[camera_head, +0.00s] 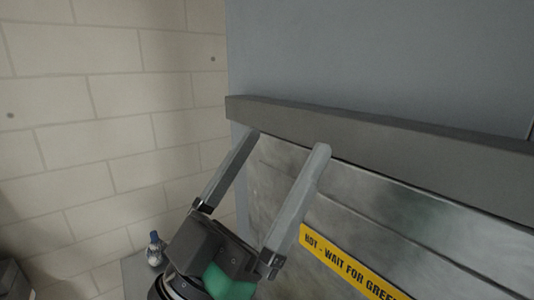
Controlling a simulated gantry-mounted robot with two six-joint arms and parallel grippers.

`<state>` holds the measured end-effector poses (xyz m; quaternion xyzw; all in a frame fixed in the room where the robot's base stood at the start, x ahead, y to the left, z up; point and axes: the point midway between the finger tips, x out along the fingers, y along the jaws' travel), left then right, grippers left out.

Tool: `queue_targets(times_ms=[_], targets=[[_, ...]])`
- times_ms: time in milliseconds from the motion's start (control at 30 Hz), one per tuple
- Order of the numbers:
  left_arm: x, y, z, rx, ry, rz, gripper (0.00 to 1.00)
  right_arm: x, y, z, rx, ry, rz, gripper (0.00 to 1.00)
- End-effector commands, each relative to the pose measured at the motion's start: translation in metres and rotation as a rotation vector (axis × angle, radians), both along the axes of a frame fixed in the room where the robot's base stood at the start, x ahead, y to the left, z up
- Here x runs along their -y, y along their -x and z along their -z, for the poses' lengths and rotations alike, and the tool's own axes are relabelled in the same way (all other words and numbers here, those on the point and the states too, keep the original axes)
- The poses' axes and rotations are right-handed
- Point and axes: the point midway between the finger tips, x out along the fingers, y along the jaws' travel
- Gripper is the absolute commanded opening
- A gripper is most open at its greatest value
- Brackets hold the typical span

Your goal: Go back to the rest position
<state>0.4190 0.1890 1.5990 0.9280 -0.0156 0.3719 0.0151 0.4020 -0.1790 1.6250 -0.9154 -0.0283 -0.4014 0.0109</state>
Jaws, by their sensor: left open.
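My left gripper (284,144) comes in from the bottom with its two long grey fingers spread apart, open and with nothing between them. Its fingertips overlap the metal front of the washer (420,225) in the picture, just under a dark grey horizontal bar (380,145). I cannot tell whether the fingers touch the washer. My right gripper is not in view.
A yellow label (345,262) reading "HOT - WAIT FOR GREE..." is on the metal front. A small bottle with a blue cap (155,250) stands on a grey surface at lower left. A pale block wall (110,110) fills the left side. A dark box (14,280) is at the lower left corner.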

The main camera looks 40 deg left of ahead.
Motion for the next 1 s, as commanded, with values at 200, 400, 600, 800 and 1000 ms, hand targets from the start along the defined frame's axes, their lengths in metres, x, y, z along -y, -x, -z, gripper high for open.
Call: queue_targets(times_ms=[200, 400, 600, 800, 1000], targets=[[0.010, 0.019, -0.028, 0.068, -0.018, 0.022, 1.00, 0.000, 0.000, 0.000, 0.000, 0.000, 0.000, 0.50], [0.010, 0.018, -0.030, 0.066, -0.017, 0.021, 1.00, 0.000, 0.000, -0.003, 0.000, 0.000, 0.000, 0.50], [0.009, 0.018, -0.081, 0.065, -0.017, 0.021, 1.00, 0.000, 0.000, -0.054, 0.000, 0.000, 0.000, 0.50], [0.009, 0.018, -0.177, 0.065, -0.016, 0.020, 1.00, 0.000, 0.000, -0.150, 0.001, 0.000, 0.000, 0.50], [0.009, 0.018, -0.234, 0.065, -0.016, 0.020, 1.00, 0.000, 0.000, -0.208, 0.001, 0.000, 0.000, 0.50]])
